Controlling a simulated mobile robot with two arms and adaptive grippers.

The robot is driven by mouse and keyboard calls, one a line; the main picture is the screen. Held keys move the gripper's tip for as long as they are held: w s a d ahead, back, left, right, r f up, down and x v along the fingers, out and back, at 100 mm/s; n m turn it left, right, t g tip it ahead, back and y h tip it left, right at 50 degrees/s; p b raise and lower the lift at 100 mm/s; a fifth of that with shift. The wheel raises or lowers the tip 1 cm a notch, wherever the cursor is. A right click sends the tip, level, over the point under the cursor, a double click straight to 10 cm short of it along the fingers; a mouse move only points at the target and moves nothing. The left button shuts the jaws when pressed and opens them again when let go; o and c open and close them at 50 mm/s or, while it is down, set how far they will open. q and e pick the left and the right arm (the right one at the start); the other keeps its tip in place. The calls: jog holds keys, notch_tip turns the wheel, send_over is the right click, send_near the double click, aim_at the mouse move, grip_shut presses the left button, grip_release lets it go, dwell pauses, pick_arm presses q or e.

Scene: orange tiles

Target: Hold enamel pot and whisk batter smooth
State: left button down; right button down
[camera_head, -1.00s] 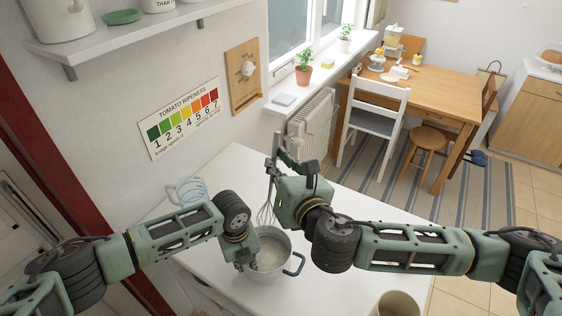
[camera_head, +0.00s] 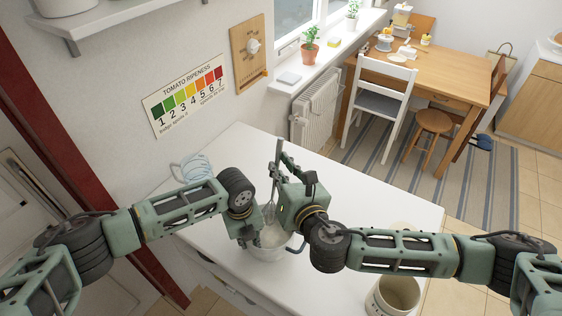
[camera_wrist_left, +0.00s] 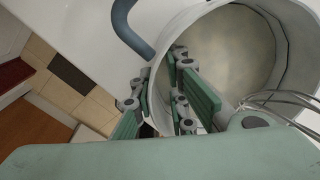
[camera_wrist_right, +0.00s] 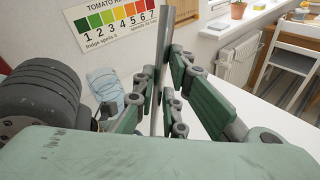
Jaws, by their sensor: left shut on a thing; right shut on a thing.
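The pale enamel pot (camera_head: 268,253) stands on the white worktop, partly hidden by my arms. My left gripper (camera_wrist_left: 165,98) is shut on the pot's wall at the rim, one finger inside and one outside, beside a blue-grey handle (camera_wrist_left: 130,27). Pale batter (camera_wrist_left: 232,52) covers the pot's bottom. My right gripper (camera_wrist_right: 163,88) is shut on the whisk's upright metal handle (camera_wrist_right: 160,60). The whisk's wire loops (camera_head: 269,212) hang down at the pot's opening, and wires (camera_wrist_left: 282,98) cross the rim in the left wrist view. Whether the wires touch the batter is unclear.
A light blue glass-like vessel (camera_head: 192,167) stands by the wall. A cream container (camera_head: 393,297) stands at the worktop's front right. A white chair (camera_head: 378,105) and wooden table (camera_head: 440,75) are farther off.

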aim_at(274, 189)
jog(key=shift+s+a+f, duration=0.2)
jog(key=shift+s+f, duration=0.05)
jog(key=shift+f, duration=0.65)
jog(key=shift+s+a+f, duration=0.15)
jog(key=shift+s+f, duration=0.05)
jog(key=shift+f, duration=0.75)
jog(key=shift+s+a+f, duration=0.2)
jog(key=shift+s+f, duration=0.05)
jog(key=shift+f, duration=0.65)
jog(key=shift+s, duration=0.1)
